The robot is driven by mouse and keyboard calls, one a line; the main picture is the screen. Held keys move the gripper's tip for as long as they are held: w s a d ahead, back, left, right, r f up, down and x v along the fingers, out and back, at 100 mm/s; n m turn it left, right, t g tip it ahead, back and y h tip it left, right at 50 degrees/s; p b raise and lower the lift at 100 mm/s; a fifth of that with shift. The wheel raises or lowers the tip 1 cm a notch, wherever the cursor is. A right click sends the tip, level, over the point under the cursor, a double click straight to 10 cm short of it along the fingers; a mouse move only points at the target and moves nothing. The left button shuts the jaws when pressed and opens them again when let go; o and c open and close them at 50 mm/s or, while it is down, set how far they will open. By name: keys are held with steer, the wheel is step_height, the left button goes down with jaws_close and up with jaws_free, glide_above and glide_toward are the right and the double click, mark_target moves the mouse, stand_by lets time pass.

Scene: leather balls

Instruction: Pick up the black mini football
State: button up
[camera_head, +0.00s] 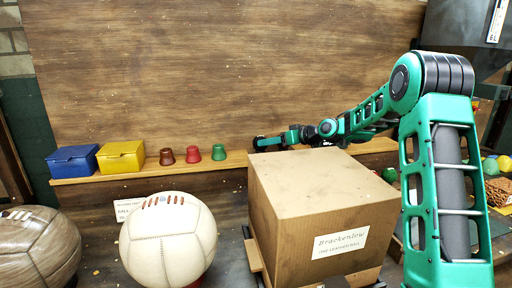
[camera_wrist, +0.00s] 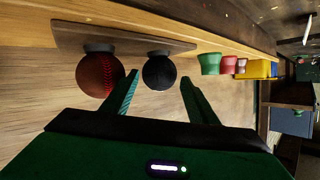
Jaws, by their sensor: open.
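The black mini football (camera_wrist: 159,73) shows in the wrist view, set against a dark round holder on a wooden board. My gripper (camera_wrist: 160,80) is open, with one finger on each side of the ball in the picture. Gaps show between the ball and both fingers, and I cannot tell how far the tips are from it in depth. In the head view my gripper (camera_head: 262,143) is small and dark, at the shelf behind the cardboard box. I cannot make out the black ball there.
A brown-red stitched ball (camera_wrist: 100,75) sits beside the black one, close to one finger. The large cardboard box (camera_head: 310,195) stands below my arm. The shelf (camera_head: 235,161) also carries several coloured cups, a yellow box (camera_head: 121,157) and a blue box (camera_head: 73,160). A cream ball (camera_head: 168,240) is in front.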

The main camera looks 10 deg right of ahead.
steer(key=shift+x, duration=2.8)
steer(key=shift+d, duration=0.1)
steer(key=c, duration=0.7)
